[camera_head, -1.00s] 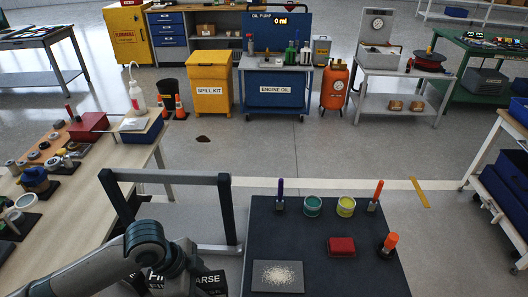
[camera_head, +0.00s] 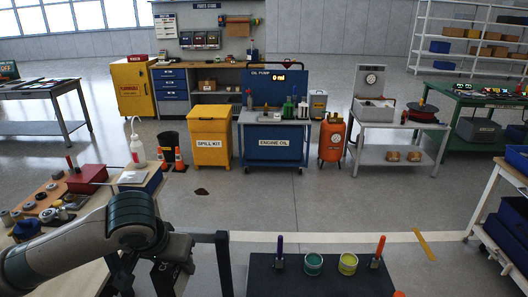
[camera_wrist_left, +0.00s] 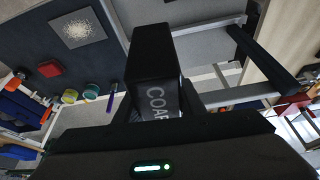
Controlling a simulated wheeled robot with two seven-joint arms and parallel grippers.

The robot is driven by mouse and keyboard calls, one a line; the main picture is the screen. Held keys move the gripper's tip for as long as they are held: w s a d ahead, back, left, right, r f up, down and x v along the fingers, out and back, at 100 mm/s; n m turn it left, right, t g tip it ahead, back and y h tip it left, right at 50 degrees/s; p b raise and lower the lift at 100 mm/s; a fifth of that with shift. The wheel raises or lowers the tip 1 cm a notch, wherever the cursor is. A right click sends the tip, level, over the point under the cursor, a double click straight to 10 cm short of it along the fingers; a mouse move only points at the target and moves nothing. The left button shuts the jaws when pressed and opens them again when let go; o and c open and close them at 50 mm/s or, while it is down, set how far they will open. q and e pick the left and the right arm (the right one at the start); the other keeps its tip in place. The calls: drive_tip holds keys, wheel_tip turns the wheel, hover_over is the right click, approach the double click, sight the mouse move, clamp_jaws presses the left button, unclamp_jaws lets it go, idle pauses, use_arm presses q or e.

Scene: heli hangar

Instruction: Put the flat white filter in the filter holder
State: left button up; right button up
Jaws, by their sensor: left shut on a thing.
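My left gripper (camera_head: 168,278) is at the bottom of the head view, beside a dark upright frame (camera_head: 223,265). I cannot make out the flat white filter, nor tell whether the frame is the filter holder. My right gripper is not in view.
A dark table (camera_head: 320,277) right of the frame carries a teal tin (camera_head: 313,264), a yellow tin (camera_head: 348,263) and a grey speckled plate (camera_wrist_left: 80,28). A wooden bench (camera_head: 95,213) with several parts stands left.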

use_arm(q)
drive_tip(key=shift+w+a+r+n+y, duration=0.15)
drive_tip(key=shift+w+a+r+n, duration=0.05)
drive_tip(key=shift+r+n, duration=0.2)
drive_tip(key=shift+w+a+r+n+y, duration=0.15)
drive_tip(key=shift+r+n, duration=0.15)
drive_tip(key=shift+r, duration=0.15)
drive_tip(key=shift+r, duration=0.1)
idle(0.4)
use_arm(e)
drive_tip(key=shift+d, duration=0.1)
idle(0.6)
